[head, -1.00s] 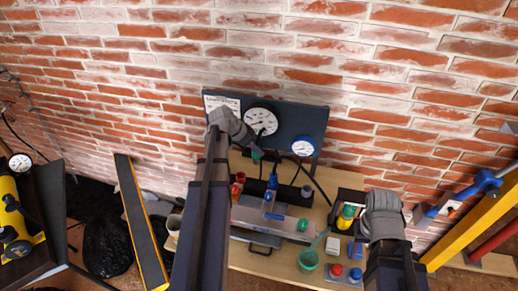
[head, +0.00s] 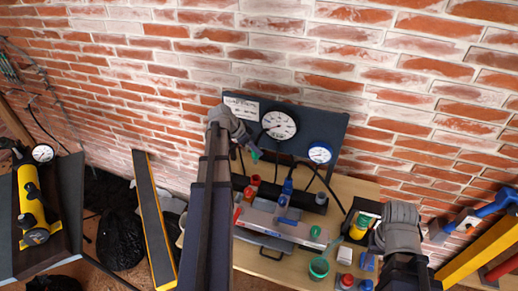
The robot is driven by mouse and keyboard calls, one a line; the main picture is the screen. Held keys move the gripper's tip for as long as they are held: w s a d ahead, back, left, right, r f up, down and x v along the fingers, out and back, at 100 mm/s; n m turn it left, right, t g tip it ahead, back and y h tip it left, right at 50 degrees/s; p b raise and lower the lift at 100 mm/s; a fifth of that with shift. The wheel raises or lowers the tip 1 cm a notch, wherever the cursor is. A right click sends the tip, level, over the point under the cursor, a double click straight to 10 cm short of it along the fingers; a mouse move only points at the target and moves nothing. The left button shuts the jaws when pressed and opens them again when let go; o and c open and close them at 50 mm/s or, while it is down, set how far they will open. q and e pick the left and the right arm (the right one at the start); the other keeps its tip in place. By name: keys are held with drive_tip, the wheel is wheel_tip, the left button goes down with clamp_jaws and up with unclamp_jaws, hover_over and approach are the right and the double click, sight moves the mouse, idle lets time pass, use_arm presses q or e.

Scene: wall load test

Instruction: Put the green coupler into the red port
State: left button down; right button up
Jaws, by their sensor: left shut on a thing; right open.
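My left gripper (head: 249,147) is shut on the green coupler (head: 256,153), a small green piece at its tip. It holds the coupler in front of the dark gauge panel, above the bench. The red port (head: 250,190) appears as a small red fitting at the left end of a black cylinder on the bench. In the picture it lies just below the coupler, with a gap between them. My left arm covers the area left of it. My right gripper (head: 377,240) is open at the right end of the bench; its fingers are partly hidden.
The dark panel carries a white gauge (head: 279,125) and a blue gauge (head: 320,153). A blue fitting (head: 287,188), a grey block (head: 272,222) and a green cup (head: 319,268) are on the bench. A yellow-green piece (head: 359,228) is near my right gripper. Black hoses hang below the panel.

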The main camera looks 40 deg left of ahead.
sight(255, 163)
idle(0.3)
use_arm(q)
drive_tip(key=shift+f+b, duration=3.25)
drive_tip(key=shift+f+b, duration=0.25)
drive_tip(key=shift+b, duration=0.05)
drive_tip(key=shift+f+b, duration=0.45)
drive_tip(key=shift+f, duration=0.05)
drive_tip(key=shift+f+b, duration=0.25)
drive_tip(key=shift+b, duration=0.05)
drive_tip(key=shift+f+b, duration=0.45)
drive_tip(key=shift+f, duration=0.05)
drive_tip(key=shift+f, duration=0.15)
drive_tip(key=shift+f+b, duration=0.4)
drive_tip(key=shift+b, duration=0.15)
drive_tip(key=shift+f+b, duration=0.25)
drive_tip(key=shift+b, duration=0.05)
